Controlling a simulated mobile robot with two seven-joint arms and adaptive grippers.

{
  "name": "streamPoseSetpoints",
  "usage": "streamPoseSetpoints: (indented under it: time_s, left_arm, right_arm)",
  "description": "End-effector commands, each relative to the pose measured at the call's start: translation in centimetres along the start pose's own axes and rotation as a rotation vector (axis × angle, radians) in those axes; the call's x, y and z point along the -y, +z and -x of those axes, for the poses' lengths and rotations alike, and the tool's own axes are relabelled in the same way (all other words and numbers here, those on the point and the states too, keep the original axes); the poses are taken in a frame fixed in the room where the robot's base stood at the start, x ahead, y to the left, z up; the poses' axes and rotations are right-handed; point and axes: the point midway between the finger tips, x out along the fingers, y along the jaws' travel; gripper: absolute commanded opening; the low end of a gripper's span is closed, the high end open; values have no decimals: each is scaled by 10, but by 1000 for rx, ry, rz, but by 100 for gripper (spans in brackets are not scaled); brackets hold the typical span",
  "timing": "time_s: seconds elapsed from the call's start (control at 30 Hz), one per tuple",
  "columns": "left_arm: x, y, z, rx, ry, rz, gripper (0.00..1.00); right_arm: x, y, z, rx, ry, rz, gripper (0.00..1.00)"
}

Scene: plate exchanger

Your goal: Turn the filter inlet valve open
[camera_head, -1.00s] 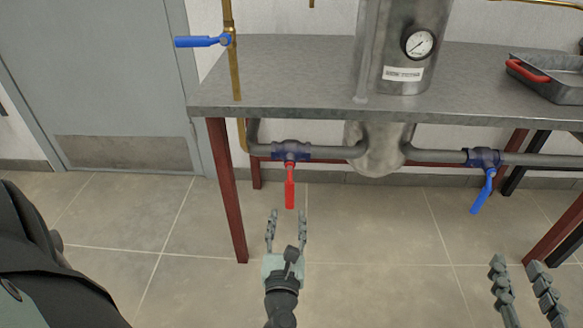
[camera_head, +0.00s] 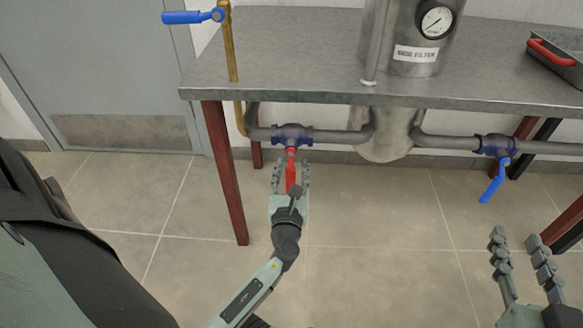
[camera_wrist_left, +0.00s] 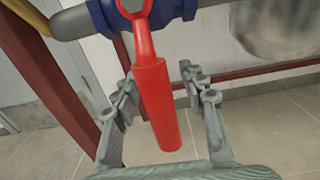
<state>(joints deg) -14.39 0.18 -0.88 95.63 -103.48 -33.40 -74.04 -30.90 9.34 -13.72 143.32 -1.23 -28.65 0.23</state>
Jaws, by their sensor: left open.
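The red-handled valve hangs on the pipe under the bench. Its blue body (camera_head: 292,136) is left of the filter and its red handle (camera_head: 291,172) points down. In the left wrist view the red handle (camera_wrist_left: 155,100) stands between the two fingers, with gaps on both sides. My left gripper (camera_head: 291,172) is open around the handle, apart from it as far as I can see. My right gripper (camera_head: 520,255) is open and empty at the lower right, its fingers apart. The steel filter vessel (camera_head: 385,135) with a gauge passes through the bench.
A metal bench (camera_head: 300,75) on red legs (camera_head: 225,175) stands over the pipe. A blue-handled valve (camera_head: 495,180) hangs on the right pipe and another blue handle (camera_head: 190,17) is at upper left. A tray (camera_head: 555,65) sits at right. The floor below is clear.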

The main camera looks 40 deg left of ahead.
Motion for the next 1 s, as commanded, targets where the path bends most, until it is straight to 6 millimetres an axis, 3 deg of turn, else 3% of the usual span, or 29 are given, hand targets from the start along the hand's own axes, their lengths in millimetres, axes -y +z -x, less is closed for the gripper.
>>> streamPoseSetpoints:
  time_s: [0.27, 0.6, 1.0]
  left_arm:
    - [0, 0, -3, 1, 1, 0, 42]
    - [0, 0, -2, 1, 1, 0, 1]
    - [0, 0, -2, 1, 1, 2, 0]
  right_arm:
    - [0, 0, 0, -1, -1, -1, 33]
    - [1, -1, 0, -2, -1, -1, 33]
    - [0, 0, 0, -2, -1, 0, 33]
